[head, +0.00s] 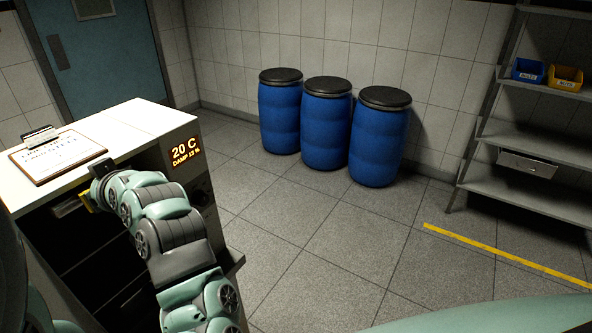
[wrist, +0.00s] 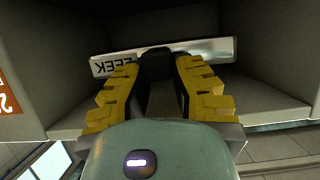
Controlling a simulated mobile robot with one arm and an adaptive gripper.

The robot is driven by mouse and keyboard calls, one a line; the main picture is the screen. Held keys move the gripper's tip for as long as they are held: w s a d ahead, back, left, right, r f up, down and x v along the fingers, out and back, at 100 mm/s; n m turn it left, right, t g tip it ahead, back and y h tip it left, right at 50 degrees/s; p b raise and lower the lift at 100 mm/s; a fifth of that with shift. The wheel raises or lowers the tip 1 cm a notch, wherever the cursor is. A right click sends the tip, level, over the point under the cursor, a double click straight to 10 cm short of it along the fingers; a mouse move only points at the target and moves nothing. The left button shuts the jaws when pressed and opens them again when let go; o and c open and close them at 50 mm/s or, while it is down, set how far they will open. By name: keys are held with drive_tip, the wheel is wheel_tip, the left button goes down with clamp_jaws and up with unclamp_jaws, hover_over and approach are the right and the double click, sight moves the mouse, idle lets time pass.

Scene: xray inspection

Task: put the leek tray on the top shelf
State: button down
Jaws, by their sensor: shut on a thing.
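The leek tray (wrist: 212,47) shows in the wrist view as a pale metal front with a white label, its letters upside down and reading like LEEK. It sits at a compartment opening of the grey cabinet (head: 140,121). My gripper (wrist: 157,68) has its yellow fingers on either side of the dark handle at the middle of the tray's front, and is shut on it. In the head view my gripper (head: 87,200) is at the cabinet's upper opening, mostly hidden by my arm. The tray's body is hidden. An open shelf rack (head: 539,147) stands at the right.
A clipboard (head: 57,155) lies on the cabinet top. The rack holds a blue bin (head: 528,71), a yellow bin (head: 565,78) and a grey tray (head: 526,164). Three blue barrels (head: 325,124) stand by the wall. The floor between cabinet and rack is clear, with a yellow line (head: 505,255).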

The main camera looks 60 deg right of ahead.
sight(123, 229)
drive_tip(key=shift+w+a+f+p, duration=0.1)
drive_tip(key=shift+f+p, duration=0.35)
drive_tip(key=shift+f, duration=0.95)
drive_tip(key=shift+w+a+f+p, duration=0.1)
drive_tip(key=shift+f+p, duration=0.35)
drive_tip(key=shift+f, duration=0.9)
drive_tip(key=shift+w+d+f+p, duration=0.1)
drive_tip(key=shift+w+f+p, duration=0.1)
drive_tip(key=shift+f+p, duration=0.4)
drive_tip(key=shift+f, duration=0.15)
drive_tip(key=c, duration=1)
unclamp_jaws()
drive_tip(key=shift+o, duration=0.2)
drive_tip(key=shift+s, duration=0.1)
drive_tip(key=shift+s+d+b, duration=0.2)
drive_tip(key=shift+s+b, duration=0.3)
drive_tip(key=b+v, duration=0.4)
drive_tip(key=v, duration=0.7)
drive_tip(key=shift+r, duration=0.25)
